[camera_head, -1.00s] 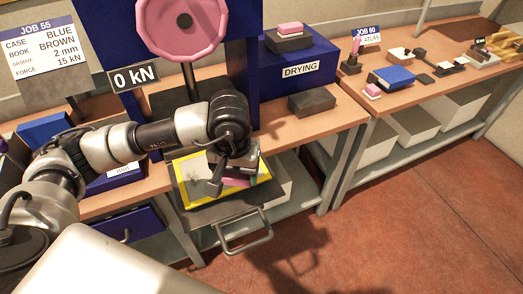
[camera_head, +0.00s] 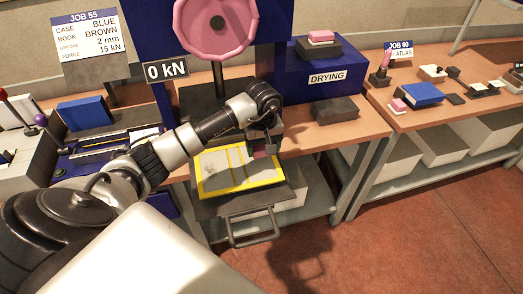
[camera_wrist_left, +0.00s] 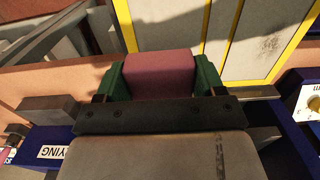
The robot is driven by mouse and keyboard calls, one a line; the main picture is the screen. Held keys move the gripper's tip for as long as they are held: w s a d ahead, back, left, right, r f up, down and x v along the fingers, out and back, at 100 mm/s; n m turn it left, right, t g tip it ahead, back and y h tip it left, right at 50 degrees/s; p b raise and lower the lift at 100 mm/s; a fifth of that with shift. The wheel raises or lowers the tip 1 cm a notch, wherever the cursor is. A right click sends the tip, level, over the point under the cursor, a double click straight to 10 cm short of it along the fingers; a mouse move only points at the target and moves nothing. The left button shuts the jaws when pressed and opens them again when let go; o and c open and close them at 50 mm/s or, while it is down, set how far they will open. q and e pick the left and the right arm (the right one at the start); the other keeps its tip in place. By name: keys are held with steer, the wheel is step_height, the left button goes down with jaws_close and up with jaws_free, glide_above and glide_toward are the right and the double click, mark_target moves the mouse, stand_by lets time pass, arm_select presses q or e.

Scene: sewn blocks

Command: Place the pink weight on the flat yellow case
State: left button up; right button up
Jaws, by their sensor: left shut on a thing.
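The flat yellow case (camera_head: 240,180), pale panels with yellow edging, lies on a dark tray under the press. My left gripper (camera_head: 265,148) is at its back right corner. It is shut on the pink weight, a dull pink block that shows between green jaw pads in the left wrist view (camera_wrist_left: 160,72). In the head view the pink weight (camera_head: 259,155) is mostly hidden by the gripper. The case (camera_wrist_left: 208,30) lies beyond the weight in the wrist view. I cannot tell whether the weight touches it. My right gripper is not in view.
The blue press with its pink wheel (camera_head: 215,22) stands behind the case. A dark block (camera_head: 335,110) sits on the bench to the right, before the blue DRYING box (camera_head: 325,82). The tray has a front handle (camera_head: 252,232). Another bench at right holds several small items.

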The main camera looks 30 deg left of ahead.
mark_target(262, 161)
arm_select(q)
steer(key=shift+w+a+f, duration=0.25)
steer(key=shift+w+a, duration=0.05)
steer(key=shift+a, duration=0.05)
step_height(262, 161, down, 3)
steer(key=shift+p, duration=0.8)
steer(key=shift+f, duration=0.45)
steer(key=shift+f, duration=0.1)
steer(key=shift+f, duration=0.1)
steer(key=o, duration=1.4)
steer(key=shift+s, duration=0.1)
